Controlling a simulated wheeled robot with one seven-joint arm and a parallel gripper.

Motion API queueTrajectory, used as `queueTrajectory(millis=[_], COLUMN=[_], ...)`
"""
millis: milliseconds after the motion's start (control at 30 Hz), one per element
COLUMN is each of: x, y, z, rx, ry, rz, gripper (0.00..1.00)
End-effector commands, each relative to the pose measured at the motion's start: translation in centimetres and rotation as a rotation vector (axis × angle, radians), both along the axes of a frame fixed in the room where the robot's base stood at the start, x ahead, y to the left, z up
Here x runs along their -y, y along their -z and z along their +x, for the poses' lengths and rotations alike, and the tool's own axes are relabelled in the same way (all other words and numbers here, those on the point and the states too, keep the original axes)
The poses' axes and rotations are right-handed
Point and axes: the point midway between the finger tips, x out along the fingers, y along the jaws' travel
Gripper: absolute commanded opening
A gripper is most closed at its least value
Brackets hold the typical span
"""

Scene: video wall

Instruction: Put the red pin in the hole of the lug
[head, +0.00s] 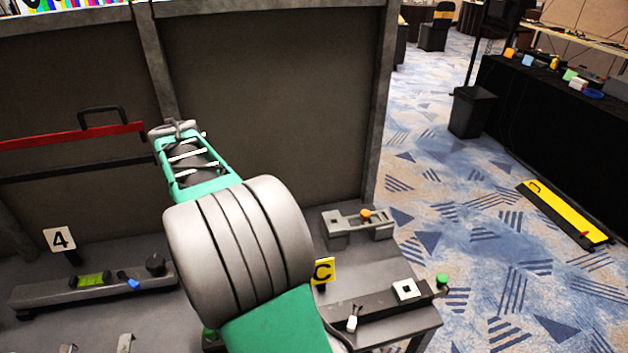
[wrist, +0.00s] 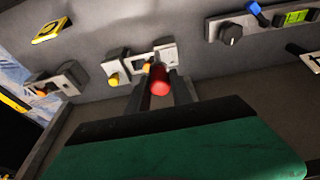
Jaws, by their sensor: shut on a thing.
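The red pin (wrist: 160,80) shows end-on between the two dark fingers of my gripper (wrist: 160,90) in the wrist view. My gripper is shut on it. Just beyond the pin is a grey fixture (wrist: 115,66) with a yellow knob (wrist: 117,79), an orange part (wrist: 148,66) and a pale plate (wrist: 166,54). This may be the lug, but I cannot make out its hole, and the pin covers part of it. I cannot tell whether the pin touches it. In the head view my arm hides the gripper, the pin and this fixture.
A grey bracket with an orange knob (head: 365,215) stands right of my arm. A yellow C sign (head: 322,271) and a dark rail with a white square block (head: 406,290) are nearer. A rail with a green vial (head: 90,280) lies left. A dark panel (head: 275,90) stands behind the bench.

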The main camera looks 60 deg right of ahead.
Motion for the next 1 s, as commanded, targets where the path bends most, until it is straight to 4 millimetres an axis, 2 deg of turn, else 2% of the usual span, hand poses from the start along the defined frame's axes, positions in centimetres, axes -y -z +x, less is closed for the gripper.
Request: queueTrajectory(millis=[33, 100, 167, 300, 400, 500, 600, 700, 867, 1000], x=[3.6, 8.3, 12.1, 20.3, 25.0, 28.3, 30.2, 31.0, 31.1, 31.0], y=[0.2, 0.4, 0.6, 1.5, 2.2, 2.8, 3.2, 3.5, 4.7, 6.5], z=[-0.7, -2.1, -3.6, -8.4, -12.2, -15.5, -17.8, -18.8, -18.9, -18.9], rx=[-0.003, -0.002, -0.001, 0.002, 0.005, 0.008, 0.012, 0.012, 0.012, 0.012], ry=[0.098, 0.232, 0.345, 0.596, 0.756, 0.875, 0.951, 0.985, 0.989, 0.988], rz=[0.001, 0.0, -0.001, -0.001, -0.002, -0.003, -0.004, -0.004, -0.004, -0.004], gripper=[0.0, 0.0, 0.0, 0.0, 0.0, 0.0, 0.0, 0.0, 0.0, 0.0])
